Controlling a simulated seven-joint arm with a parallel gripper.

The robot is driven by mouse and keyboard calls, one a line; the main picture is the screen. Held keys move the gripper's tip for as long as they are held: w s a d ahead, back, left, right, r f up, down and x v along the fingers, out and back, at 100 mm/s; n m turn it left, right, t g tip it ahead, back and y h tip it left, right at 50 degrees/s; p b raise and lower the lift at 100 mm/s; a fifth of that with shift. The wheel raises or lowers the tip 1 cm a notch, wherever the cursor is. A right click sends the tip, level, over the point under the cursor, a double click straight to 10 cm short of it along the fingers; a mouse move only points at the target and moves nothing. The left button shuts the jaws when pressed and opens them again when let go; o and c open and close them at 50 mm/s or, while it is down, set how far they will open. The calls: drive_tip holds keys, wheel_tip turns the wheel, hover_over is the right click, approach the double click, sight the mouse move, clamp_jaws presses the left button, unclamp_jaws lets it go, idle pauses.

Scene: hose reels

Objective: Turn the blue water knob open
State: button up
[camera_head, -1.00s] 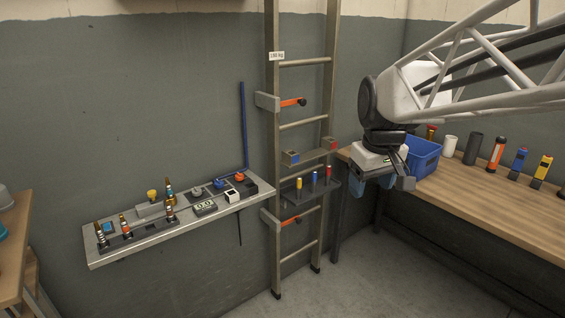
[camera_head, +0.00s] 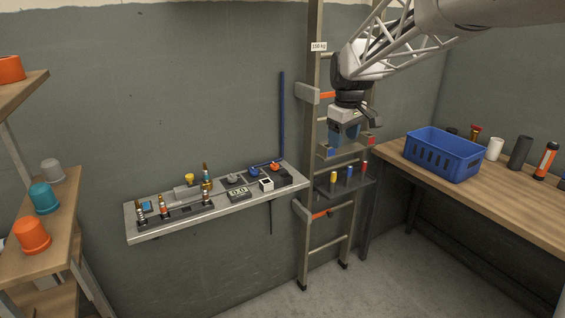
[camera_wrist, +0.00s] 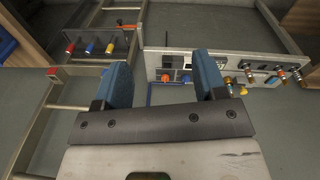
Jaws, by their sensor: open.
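The blue water knob (camera_head: 254,171) sits at the right part of the grey wall shelf (camera_head: 140,234), left of an orange-red knob (camera_head: 275,166). In the wrist view the blue knob (camera_wrist: 186,78) shows between my fingers, close to the right finger in the picture, well beyond the fingertips. My gripper (camera_head: 344,138) is open and empty, pointing down in front of the ladder, above and to the right of the knobs. Its two blue fingers (camera_wrist: 161,70) are spread wide in the wrist view. The knob's exact turn angle is too small to tell.
The ladder (camera_head: 307,240) stands right of the shelf, with a small dark rack of coloured-handled tools (camera_head: 349,186). Brass fittings (camera_head: 206,185) and a display box (camera_head: 238,194) share the shelf. A blue crate (camera_head: 445,160) stands on the right bench. Cups (camera_head: 34,236) stand at left.

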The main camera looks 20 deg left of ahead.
drive_tip(key=w+a+f+n, duration=0.2)
drive_tip(key=w+a+f, duration=0.1)
drive_tip(key=w+a, duration=0.5)
drive_tip(key=n+g, duration=0.1)
drive_tip(key=n, duration=0.6)
hover_over(254, 169)
wheel_tip(254, 169, down, 16)
drive_tip(key=shift+d+f, duration=0.1)
drive_tip(key=shift+f, duration=0.15)
drive_tip(key=shift+f, duration=3.85)
drive_tip(key=c, duration=0.9)
